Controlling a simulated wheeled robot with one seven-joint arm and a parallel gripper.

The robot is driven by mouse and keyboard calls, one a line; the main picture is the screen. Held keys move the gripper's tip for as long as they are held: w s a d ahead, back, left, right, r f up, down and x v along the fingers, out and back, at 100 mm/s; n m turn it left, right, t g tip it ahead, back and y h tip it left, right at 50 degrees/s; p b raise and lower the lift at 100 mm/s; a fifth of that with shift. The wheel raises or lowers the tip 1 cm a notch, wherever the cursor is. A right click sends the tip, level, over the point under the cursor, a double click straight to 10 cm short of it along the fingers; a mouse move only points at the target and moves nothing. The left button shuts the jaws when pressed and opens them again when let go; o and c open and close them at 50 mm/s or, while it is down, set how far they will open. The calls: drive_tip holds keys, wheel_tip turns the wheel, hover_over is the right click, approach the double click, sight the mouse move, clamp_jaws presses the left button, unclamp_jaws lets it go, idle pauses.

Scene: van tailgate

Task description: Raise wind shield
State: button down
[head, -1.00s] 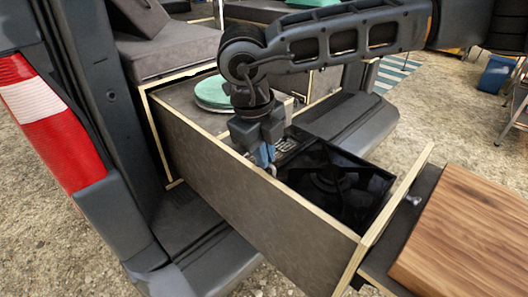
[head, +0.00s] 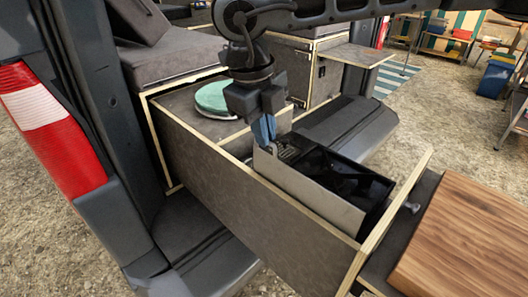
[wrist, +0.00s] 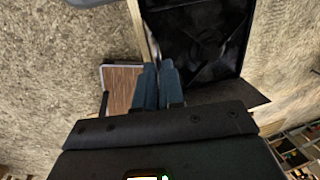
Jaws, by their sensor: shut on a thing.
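The wind shield (head: 308,194) is a thin grey metal panel. In the head view it stands up along the near long side of the black stove (head: 352,180) in the pulled-out drawer, its top edge above the drawer wall. My gripper (head: 264,130) points down with its blue fingers shut at the shield's upper left corner. The fingertips hide the exact contact. In the wrist view the shut fingers (wrist: 158,86) are beside the dark stove well (wrist: 196,40); I cannot clearly make out the shield there.
The drawer's grey side wall (head: 235,190) runs below the shield. A green round lidded item (head: 212,97) sits in the drawer's rear compartment. A wooden board (head: 470,235) lies at the front right. The van's tail light pillar (head: 45,125) stands at the left.

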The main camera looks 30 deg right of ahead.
wheel_tip(320, 180, up, 5)
drive_tip(key=shift+r, duration=0.2)
drive_tip(key=shift+w, duration=0.1)
drive_tip(key=c, duration=1.5)
unclamp_jaws()
drive_tip(key=shift+o, duration=1.3)
wheel_tip(320, 180, up, 8)
drive_tip(key=a+b, duration=0.1)
drive_tip(key=shift+s+a+f, duration=0.2)
drive_tip(key=shift+s+a, duration=0.05)
drive_tip(key=shift+s, duration=0.1)
